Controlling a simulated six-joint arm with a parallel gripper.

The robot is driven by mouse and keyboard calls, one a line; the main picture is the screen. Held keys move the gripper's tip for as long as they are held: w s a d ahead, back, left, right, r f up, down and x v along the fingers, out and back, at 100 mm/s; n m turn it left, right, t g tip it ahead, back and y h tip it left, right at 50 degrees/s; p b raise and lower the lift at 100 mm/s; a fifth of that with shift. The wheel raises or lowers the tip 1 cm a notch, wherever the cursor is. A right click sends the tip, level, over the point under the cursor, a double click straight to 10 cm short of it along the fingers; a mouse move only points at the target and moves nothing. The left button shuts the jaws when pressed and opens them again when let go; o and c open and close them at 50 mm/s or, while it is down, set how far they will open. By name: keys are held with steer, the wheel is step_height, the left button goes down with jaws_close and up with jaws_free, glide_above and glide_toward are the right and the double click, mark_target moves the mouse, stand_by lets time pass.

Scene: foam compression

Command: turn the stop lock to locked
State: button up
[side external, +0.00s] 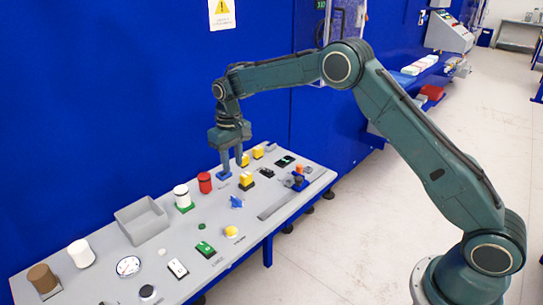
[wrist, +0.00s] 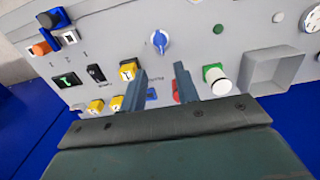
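A blue rotary knob (side external: 237,202) stands on the grey panel (side external: 186,231). In the wrist view the blue knob (wrist: 160,42) has a pale pointer line and sits beyond my fingertips. No label that I can read shows which control is the stop lock or its setting. My gripper (side external: 232,170) points down over the back part of the panel, behind the blue knob. In the wrist view my gripper (wrist: 160,68) has its two fingers apart with nothing held between them. A small blue part (wrist: 152,94) shows lower down between the fingers.
Yellow blocks (side external: 246,181) and a red cylinder (side external: 205,182) stand close to my gripper. A white cylinder with a green base (wrist: 216,80) is right of my fingers in the wrist view. A grey open bin (side external: 142,220) stands further left. A blue wall (side external: 110,120) rises behind the panel.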

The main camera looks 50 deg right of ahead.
mark_target(236, 198)
step_height(236, 198, down, 12)
steer(key=shift+f, duration=0.25)
stand_by(0.4)
jaws_close()
